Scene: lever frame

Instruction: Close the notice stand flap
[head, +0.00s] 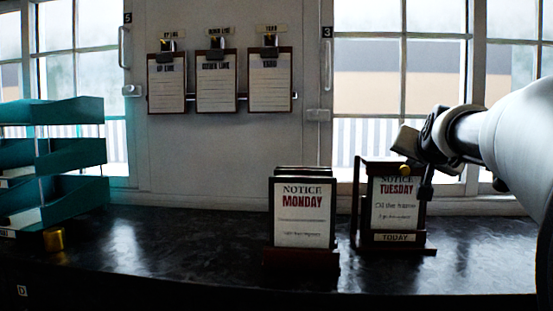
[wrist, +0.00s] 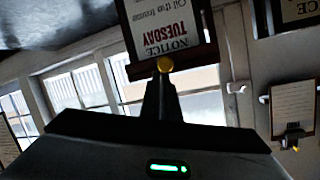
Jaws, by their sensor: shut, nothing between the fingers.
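The notice stand (head: 395,237) is a dark wooden stand at the right of the counter, marked TODAY on its base. It holds a white TUESDAY card (head: 395,205), which shows upside down in the wrist view (wrist: 165,22). A dark frame, seemingly the flap, borders the card, with a small brass knob (head: 404,170) near its top edge. My gripper (head: 426,188) is shut and empty at the stand's upper right. In the wrist view, my fingertips (wrist: 160,85) point at the knob (wrist: 165,64); I cannot tell whether they touch. The flap's exact angle is unclear.
A second stand with a MONDAY card (head: 303,213) stands just left. Teal trays (head: 60,155) and a small brass object (head: 54,239) are at the far left. Several clipboards (head: 216,80) hang on the wall behind. The counter between the trays and the MONDAY stand is clear.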

